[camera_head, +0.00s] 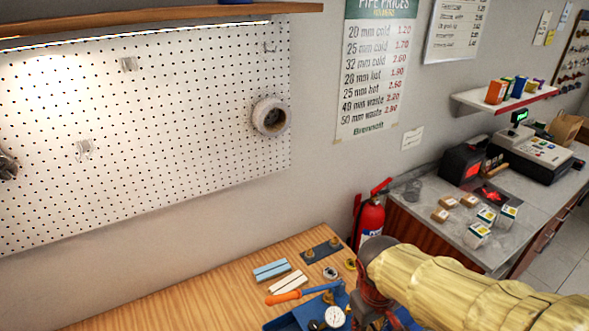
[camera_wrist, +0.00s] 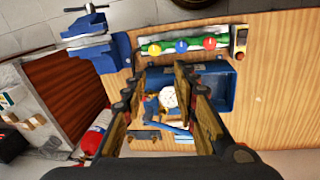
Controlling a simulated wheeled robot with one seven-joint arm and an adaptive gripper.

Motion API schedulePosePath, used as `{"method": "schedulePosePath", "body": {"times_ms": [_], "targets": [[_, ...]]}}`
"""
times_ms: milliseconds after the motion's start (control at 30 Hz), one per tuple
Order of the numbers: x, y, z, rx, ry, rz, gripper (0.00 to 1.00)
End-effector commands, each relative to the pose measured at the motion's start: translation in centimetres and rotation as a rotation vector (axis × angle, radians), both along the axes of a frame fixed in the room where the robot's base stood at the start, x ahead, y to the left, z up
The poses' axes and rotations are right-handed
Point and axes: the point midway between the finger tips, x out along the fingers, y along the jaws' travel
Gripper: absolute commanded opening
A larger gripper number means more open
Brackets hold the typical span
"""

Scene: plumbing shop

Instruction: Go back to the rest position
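My gripper (camera_wrist: 160,78) is open in the wrist view, its two dark fingers spread apart with nothing seen between their tips. It points down over the workbench, above a blue tray (camera_wrist: 222,88). A white-faced gauge (camera_wrist: 168,97) shows beyond the fingers, in or at the tray. In the head view my arm, in a yellow cover, reaches in from the lower right over the bench. The tray (camera_head: 290,318) and the gauge (camera_head: 334,316) show beside it at the bottom edge. My gripper's fingertips are not clear in the head view.
On the wooden bench (camera_head: 190,300) lie an orange-handled tool (camera_head: 285,297), blue (camera_head: 271,270) and white blocks (camera_head: 288,283), and a dark plate (camera_head: 321,250). A blue vise (camera_wrist: 98,45) and knob panel (camera_wrist: 182,45) stand nearby. A fire extinguisher (camera_head: 369,219) stands between bench and counter.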

Motion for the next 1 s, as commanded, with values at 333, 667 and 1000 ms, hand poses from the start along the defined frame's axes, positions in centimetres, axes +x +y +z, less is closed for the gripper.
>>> {"method": "schedulePosePath", "body": {"times_ms": [333, 667, 1000], "targets": [[-6.2, -0.6, -0.5, 0.21, -0.283, -0.332, 0.29], [-7.0, -2.0, -0.1, 0.229, -0.419, -0.369, 0.29], [-7.0, -2.0, -0.1, 0.229, -0.418, -0.369, 0.29]]}}
